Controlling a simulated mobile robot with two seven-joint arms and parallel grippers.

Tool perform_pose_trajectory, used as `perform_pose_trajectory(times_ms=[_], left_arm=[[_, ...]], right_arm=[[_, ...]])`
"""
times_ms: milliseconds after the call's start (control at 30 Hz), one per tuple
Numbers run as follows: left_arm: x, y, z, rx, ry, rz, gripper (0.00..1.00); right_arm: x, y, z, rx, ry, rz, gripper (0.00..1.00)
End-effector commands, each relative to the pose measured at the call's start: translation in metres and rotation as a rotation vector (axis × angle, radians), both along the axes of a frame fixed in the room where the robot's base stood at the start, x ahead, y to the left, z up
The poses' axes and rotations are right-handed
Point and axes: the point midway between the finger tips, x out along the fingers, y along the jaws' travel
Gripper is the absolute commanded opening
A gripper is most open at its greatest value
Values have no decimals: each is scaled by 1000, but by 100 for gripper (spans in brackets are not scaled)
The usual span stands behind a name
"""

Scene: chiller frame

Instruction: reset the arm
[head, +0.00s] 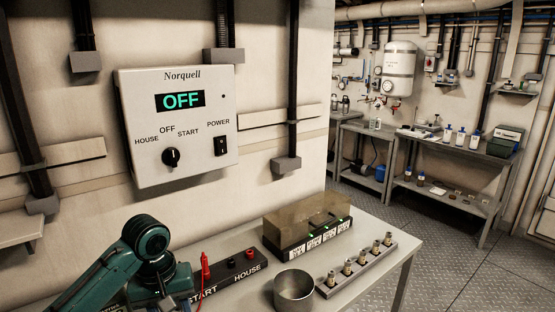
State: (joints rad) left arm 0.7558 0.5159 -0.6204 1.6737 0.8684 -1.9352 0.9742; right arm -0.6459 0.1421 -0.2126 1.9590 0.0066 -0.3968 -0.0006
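A teal arm (145,240), which looks like my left arm, comes in from the lower left and bends down over the near left end of the table. No fingertips show on it; its lower end runs to the bottom edge of the view. My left gripper is not visible. My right arm and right gripper are out of view.
A wall box (182,127) shows OFF, with a knob and a power switch. On the table (240,243) are a START/HOUSE terminal strip (258,262), a red upright probe (205,272), a covered module row (308,222), a metal cup (294,291) and a rack (330,289) of several fittings.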

Motion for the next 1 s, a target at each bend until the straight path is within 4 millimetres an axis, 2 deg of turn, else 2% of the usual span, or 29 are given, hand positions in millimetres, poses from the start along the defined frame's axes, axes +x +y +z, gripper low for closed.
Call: perform_pose_trajectory(times_ms=[33, 200, 300, 400, 633, 1000], left_arm=[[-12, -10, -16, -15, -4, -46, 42], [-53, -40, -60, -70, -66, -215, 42], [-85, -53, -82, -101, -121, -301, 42], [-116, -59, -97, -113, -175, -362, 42], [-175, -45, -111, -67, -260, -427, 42], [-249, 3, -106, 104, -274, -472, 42]], right_arm=[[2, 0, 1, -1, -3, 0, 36], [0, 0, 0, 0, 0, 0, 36], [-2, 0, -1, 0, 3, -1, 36], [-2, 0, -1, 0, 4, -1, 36], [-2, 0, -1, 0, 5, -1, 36], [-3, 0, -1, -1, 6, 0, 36]])
